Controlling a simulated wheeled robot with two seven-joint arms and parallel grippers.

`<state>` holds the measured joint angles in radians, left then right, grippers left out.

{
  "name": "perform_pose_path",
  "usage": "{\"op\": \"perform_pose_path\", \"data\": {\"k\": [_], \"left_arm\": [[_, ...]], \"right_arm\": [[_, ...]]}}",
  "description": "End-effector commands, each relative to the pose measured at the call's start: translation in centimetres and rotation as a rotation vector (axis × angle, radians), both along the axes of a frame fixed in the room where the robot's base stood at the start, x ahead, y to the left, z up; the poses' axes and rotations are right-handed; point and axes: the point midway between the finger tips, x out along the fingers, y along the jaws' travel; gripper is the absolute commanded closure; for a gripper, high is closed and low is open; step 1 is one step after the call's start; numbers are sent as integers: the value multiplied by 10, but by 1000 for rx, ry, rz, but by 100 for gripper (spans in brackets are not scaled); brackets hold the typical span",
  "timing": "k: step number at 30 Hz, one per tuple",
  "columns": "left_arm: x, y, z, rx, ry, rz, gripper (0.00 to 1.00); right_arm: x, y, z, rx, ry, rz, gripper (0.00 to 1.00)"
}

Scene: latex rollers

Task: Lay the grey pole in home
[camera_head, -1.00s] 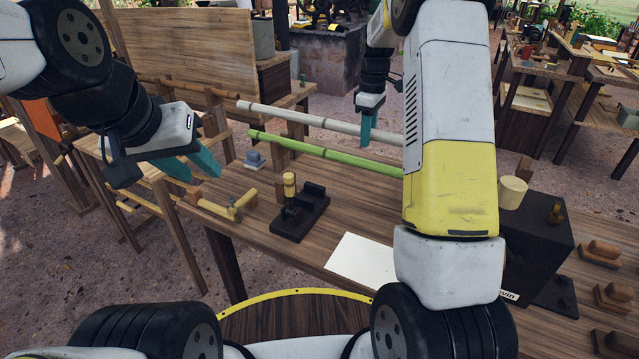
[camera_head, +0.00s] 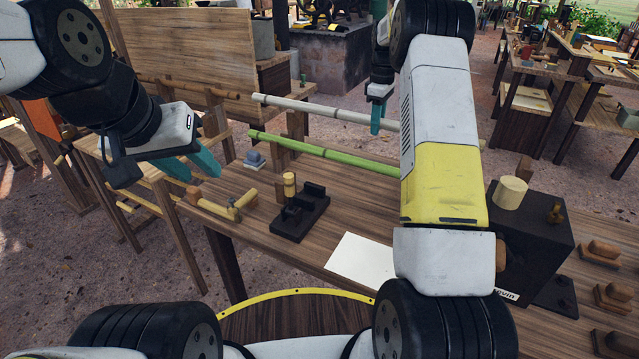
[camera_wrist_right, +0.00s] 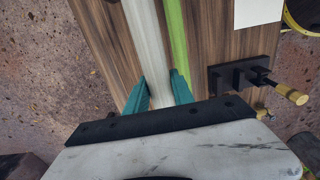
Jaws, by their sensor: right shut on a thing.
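The grey pole (camera_head: 325,115) is a long pale rod lying behind the green pole (camera_head: 330,154) in the head view, roughly parallel to it. My right gripper (camera_head: 377,122) is shut on the grey pole, toward the part where my arm hides its right end. In the right wrist view, the grey pole (camera_wrist_right: 147,40) runs between the teal fingers of that gripper (camera_wrist_right: 158,88), with the green pole (camera_wrist_right: 177,40) beside it. My left gripper (camera_head: 205,173) is open and empty at the left, above the table's left edge. Which place is home, I cannot tell.
The wooden table (camera_head: 310,235) holds a black clamp fixture (camera_head: 300,215), a white sheet (camera_head: 360,265) and a dark box (camera_head: 535,235). A wooden post (camera_head: 298,122) stands near the grey pole's left part. Wooden frames stand at the left.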

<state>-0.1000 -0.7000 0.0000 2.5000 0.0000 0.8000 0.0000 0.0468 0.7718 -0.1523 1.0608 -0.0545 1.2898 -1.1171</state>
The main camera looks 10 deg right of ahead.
Motion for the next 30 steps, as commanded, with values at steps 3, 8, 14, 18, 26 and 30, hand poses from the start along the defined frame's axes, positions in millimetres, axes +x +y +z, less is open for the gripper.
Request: {"op": "perform_pose_path", "data": {"k": [3, 8, 14, 18, 26, 30], "left_arm": [[0, 0, 0, 0, 0, 0, 64], [0, 0, 0, 0, 0, 0, 64], [0, 0, 0, 0, 0, 0, 64], [0, 0, 0, 0, 0, 0, 64], [0, 0, 0, 0, 0, 0, 64], [0, 0, 0, 0, 0, 0, 64]], "right_arm": [[8, -6, 0, 0, -1, -1, 100], [20, -13, 0, 0, -1, 0, 100], [32, -22, 0, 1, -3, -1, 100], [43, -28, 0, 0, -2, -1, 100], [52, -36, 0, 0, -1, 0, 100], [52, -36, 1, 1, -1, 0, 100]]}}
